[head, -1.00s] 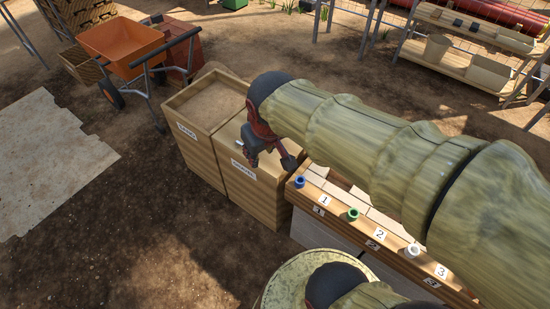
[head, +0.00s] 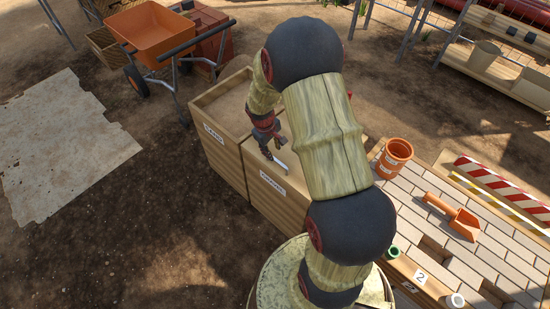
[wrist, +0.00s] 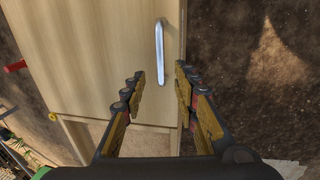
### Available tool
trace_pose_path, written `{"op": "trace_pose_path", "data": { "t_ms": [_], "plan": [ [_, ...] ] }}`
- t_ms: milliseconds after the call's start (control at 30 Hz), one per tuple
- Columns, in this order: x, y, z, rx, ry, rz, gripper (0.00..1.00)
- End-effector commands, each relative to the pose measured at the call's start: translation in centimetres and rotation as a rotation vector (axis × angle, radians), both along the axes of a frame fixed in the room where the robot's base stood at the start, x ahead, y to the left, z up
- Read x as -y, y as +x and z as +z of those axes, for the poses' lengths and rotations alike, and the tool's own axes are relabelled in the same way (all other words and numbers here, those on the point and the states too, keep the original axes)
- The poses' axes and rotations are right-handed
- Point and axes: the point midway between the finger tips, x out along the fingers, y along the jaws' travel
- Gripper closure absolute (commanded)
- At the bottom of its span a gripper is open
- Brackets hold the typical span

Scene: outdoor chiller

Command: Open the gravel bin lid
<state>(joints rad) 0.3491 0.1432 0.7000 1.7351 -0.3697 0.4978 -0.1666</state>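The gravel bin (head: 274,197) is a light wooden box with a white label on its front. Its lid (wrist: 90,50) lies shut and flat. A pale metal bar handle (head: 281,163) sits near the lid's front edge, and it shows clearly in the wrist view (wrist: 159,40). My gripper (head: 271,150) is over the lid, close to the handle. In the wrist view its fingers (wrist: 160,76) are open, with the near end of the handle appearing between the tips. I cannot tell whether they touch it. My arm hides the lid's right part in the head view.
The open sand bin (head: 212,147) adjoins on the left. A paved bench with an orange bucket (head: 394,158) and orange scoop (head: 455,216) stands right. An orange wheelbarrow (head: 152,34) stands behind left. The dirt ground in front of the bins is clear.

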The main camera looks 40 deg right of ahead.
Motion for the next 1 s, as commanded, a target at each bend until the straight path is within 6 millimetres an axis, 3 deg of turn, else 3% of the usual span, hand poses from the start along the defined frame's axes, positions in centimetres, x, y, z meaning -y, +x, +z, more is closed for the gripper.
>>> {"op": "trace_pose_path", "data": {
  "t_ms": [433, 767, 1000],
  "plan": [
    [1.1, 0.1, -6.3, -0.001, 0.001, 0.0, 0.7],
    [1.2, 0.1, -6.7, 0.0, 0.001, 0.0, 0.71],
    [1.2, 0.1, -6.6, -0.001, 0.001, 0.0, 0.84]
  ]
}}
